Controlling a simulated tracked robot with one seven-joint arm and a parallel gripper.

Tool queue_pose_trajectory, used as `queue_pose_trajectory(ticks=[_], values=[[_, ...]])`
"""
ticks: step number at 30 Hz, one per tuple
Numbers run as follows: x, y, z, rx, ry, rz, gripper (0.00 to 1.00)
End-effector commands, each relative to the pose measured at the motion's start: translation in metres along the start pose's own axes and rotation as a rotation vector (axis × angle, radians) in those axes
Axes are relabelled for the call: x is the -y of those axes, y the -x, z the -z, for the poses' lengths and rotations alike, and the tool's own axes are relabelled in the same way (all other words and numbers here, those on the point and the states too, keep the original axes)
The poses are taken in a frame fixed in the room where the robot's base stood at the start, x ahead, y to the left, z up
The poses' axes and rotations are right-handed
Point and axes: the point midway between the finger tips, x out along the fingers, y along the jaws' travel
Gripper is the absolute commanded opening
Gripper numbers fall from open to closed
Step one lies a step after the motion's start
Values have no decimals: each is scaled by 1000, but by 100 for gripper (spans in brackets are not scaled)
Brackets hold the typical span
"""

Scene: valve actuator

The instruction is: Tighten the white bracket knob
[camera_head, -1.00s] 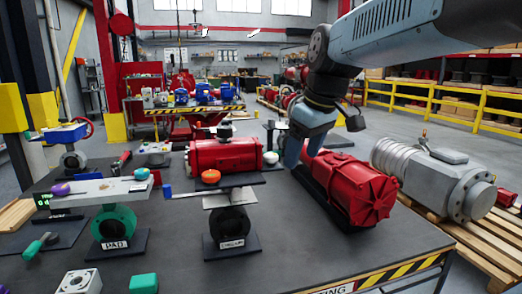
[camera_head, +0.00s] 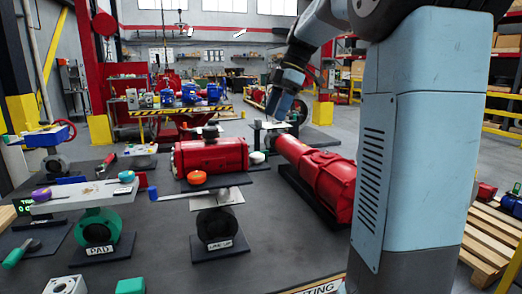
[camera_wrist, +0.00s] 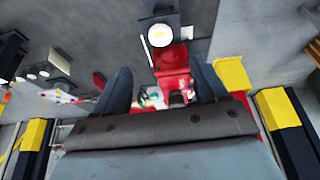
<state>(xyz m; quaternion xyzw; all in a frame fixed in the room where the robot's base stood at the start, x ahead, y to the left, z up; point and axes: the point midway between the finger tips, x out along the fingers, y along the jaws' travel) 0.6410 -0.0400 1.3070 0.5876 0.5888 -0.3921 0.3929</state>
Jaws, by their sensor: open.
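The white knob (camera_head: 257,157) shows at the right end of the red valve actuator (camera_head: 210,157) on the bench in the head view. In the wrist view the white knob (camera_wrist: 160,35) is a pale round cap on a dark mount, ahead of the fingers and roughly centred between them. My gripper (camera_wrist: 161,66) is open and empty, its two dark fingers wide apart. In the head view my gripper (camera_head: 274,116) is above and slightly right of the knob, apart from it. Its fingertips are small and hard to make out there.
An orange knob (camera_head: 197,177) sits in front of the actuator, above a stand. A long red cylinder (camera_head: 320,180) lies to the right. A green PAD valve (camera_head: 98,228) carries a grey plate with purple and teal knobs at left. Bare bench (camera_head: 165,235) lies between the stands.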

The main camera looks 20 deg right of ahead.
Motion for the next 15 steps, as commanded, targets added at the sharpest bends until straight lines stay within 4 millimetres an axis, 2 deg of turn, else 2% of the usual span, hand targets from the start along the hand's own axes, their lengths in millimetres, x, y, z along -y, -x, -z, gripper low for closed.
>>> queue_pose_trajectory(ticks=[15], values=[[1, -89, 1, 0, -2, 2, 72]])
